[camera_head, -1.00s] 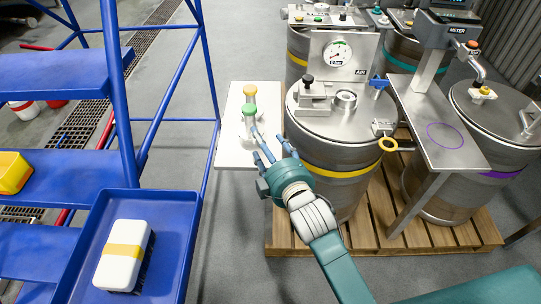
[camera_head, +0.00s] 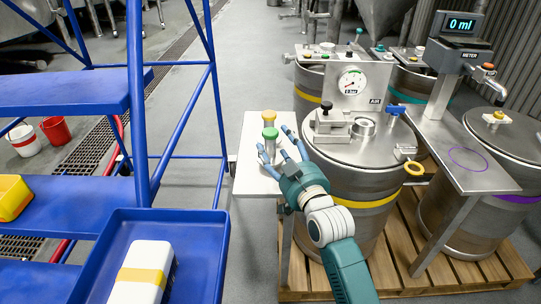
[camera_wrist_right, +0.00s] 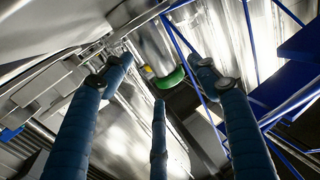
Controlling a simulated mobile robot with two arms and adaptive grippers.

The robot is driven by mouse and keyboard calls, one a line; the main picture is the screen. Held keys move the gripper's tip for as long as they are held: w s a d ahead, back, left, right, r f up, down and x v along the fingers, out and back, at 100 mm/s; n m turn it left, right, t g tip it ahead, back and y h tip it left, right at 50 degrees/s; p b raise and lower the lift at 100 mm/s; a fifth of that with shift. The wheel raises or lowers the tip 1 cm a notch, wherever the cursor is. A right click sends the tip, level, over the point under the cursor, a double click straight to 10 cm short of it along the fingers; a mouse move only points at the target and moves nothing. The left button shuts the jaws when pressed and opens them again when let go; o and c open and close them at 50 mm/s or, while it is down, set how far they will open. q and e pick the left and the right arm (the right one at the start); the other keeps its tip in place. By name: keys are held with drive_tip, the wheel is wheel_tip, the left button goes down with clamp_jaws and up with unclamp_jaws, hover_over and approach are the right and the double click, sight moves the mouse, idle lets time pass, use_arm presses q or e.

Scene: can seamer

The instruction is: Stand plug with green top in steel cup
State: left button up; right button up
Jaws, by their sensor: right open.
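In the right wrist view the green top (camera_wrist_right: 172,78) shows ahead between the open fingers (camera_wrist_right: 160,85). A short steel cup (camera_head: 363,127) sits on the drum lid, right of the gripper. My left gripper is not in view.
The steel drum (camera_head: 350,190) stands close right of the shelf. A blue rack (camera_head: 140,215) stands left. A meter bench (camera_head: 470,165) is at right.

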sight(275, 142)
drive_tip(key=x, duration=0.4)
drive_tip(key=shift+d+f+b, duration=0.1)
drive_tip(key=shift+f+b, duration=0.25)
drive_tip(key=shift+w, duration=0.3)
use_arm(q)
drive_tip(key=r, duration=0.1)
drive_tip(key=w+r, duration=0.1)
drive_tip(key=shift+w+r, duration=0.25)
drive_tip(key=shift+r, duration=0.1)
use_arm(e)
drive_tip(key=shift+r, duration=0.1)
drive_tip(key=shift+c, duration=0.3)
